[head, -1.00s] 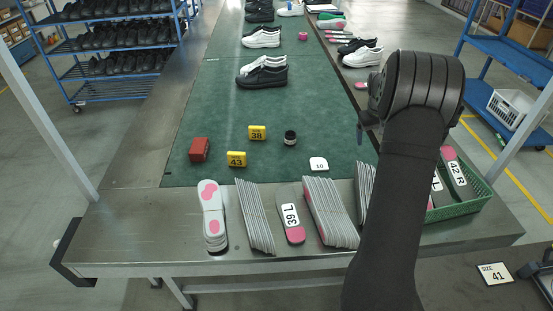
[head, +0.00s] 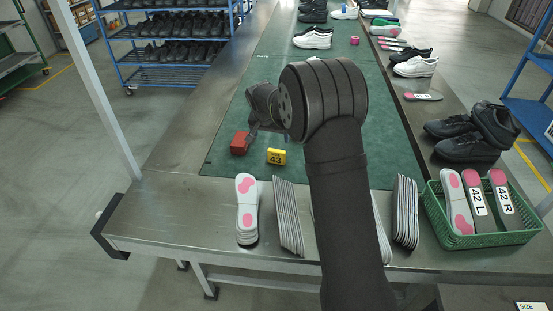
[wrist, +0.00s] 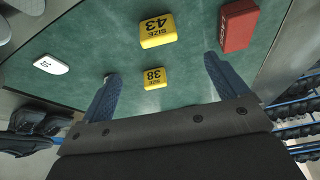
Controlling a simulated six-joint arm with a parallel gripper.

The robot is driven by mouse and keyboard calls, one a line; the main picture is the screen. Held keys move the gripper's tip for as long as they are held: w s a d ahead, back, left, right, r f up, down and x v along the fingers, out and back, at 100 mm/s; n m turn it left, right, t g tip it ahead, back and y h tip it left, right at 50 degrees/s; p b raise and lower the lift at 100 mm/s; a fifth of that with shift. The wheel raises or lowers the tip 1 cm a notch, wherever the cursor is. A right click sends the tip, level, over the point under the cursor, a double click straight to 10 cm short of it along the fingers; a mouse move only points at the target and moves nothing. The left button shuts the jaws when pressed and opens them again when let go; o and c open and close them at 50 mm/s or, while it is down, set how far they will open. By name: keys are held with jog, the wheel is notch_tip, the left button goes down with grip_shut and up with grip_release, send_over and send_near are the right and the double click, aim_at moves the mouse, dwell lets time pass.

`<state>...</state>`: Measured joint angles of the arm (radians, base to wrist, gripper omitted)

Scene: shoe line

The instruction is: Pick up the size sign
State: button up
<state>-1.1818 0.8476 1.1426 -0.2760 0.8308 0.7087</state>
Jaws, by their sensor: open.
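Two yellow signs lie on the green mat. The one reading SIZE 43 (head: 276,157) shows in the head view, and in the wrist view (wrist: 158,30) above and beyond the fingers. The one reading SIZE 38 (wrist: 155,78) lies between my finger ends in the wrist view; my arm hides it in the head view. My gripper (wrist: 160,76) is open and empty above the mat. In the head view it (head: 252,132) is partly hidden by my wrist. Another size sign (head: 530,306) is cut off at the lower right corner; its number is out of frame.
A red block (head: 240,144) lies left of the SIZE 43 sign; it also shows in the wrist view (wrist: 238,25). A white size tag (wrist: 50,65) lies on the mat. Insoles (head: 247,210) stand along the front edge. A green basket (head: 480,241) holds insoles at the right.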

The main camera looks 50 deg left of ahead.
aim_at(276, 151)
jog(key=x, duration=1.1)
jog(key=shift+d+f, duration=0.1)
jog(key=shift+w+x, duration=0.15)
jog(key=shift+x, duration=1.2)
jog(key=shift+w+x, duration=0.1)
jog(key=shift+x, duration=1.25)
jog(key=c, duration=1.1)
jog(key=shift+r, duration=0.25)
notch_tip(276, 151, up, 4)
jog(key=shift+w+d+r, duration=0.15)
jog(key=shift+r, duration=0.05)
jog(key=w+d+r, duration=0.5)
jog(key=d+r, duration=0.1)
jog(key=d, duration=0.4)
jog(key=shift+w+r, duration=0.2)
jog(key=shift+w, duration=0.05)
